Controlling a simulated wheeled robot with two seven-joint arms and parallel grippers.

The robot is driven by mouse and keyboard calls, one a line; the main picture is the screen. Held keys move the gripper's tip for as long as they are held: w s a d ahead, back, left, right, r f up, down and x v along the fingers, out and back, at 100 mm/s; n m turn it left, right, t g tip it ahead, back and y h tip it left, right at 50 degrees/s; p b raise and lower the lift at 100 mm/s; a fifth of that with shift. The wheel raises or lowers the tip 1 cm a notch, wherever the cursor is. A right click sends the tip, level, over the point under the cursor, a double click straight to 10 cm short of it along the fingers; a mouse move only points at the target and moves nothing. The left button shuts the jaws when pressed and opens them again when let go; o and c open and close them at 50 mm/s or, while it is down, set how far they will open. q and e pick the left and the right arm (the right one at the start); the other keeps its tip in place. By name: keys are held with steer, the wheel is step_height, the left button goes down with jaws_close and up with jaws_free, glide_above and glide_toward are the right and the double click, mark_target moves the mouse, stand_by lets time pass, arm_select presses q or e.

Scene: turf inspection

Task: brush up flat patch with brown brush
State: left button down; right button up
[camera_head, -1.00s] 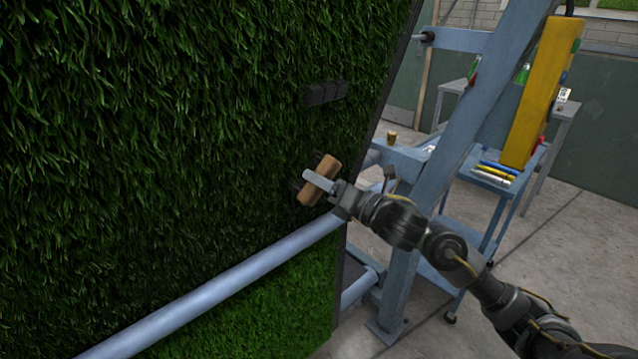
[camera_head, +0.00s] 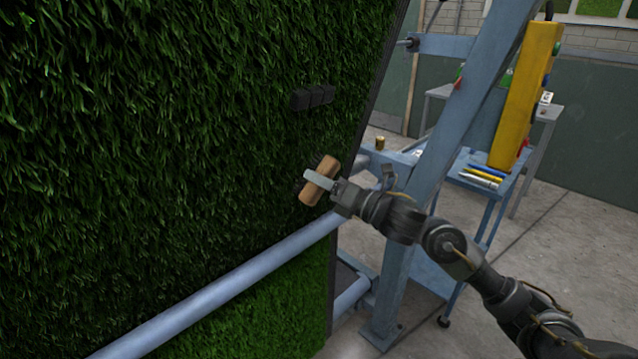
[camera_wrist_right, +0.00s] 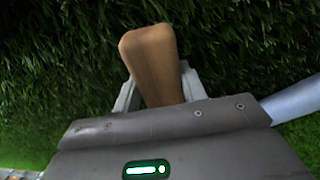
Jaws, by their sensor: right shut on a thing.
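The brown brush (camera_head: 322,179) has a wooden body and dark bristles that face the turf. My right gripper (camera_head: 322,181) is shut on it and holds it close in front of the hanging turf (camera_head: 150,150), near its right edge and just above the pale blue bar. I cannot tell whether the bristles touch the grass. In the right wrist view the brush's wooden end (camera_wrist_right: 152,62) stands between the fingers, with grass behind it. No flat patch stands out clearly on the turf. My left gripper is not in view.
A pale blue bar (camera_head: 225,290) crosses the turf's lower part. At the right stand a blue frame post (camera_head: 440,140), a yellow box (camera_head: 524,95) and a blue cart with several markers (camera_head: 483,176).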

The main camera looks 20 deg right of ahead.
steer(key=shift+w+d, duration=0.1)
steer(key=shift+d, duration=0.1)
steer(key=shift+w+d+r, duration=0.2)
steer(key=shift+w+d, duration=0.1)
steer(key=shift+d, duration=0.45)
steer(key=shift+d+b, duration=0.15)
steer(key=shift+b, duration=0.2)
steer(key=shift+w+d+f, duration=0.1)
steer(key=shift+w+d, duration=0.25)
steer(key=shift+d, duration=0.45)
steer(key=shift+b, duration=0.3)
steer(key=b, duration=0.4)
glide_toward(335, 175)
steer(key=w+a, duration=0.1)
steer(key=w+a+f, duration=0.1)
steer(key=shift+w+f, duration=0.2)
steer(key=shift+w, duration=0.1)
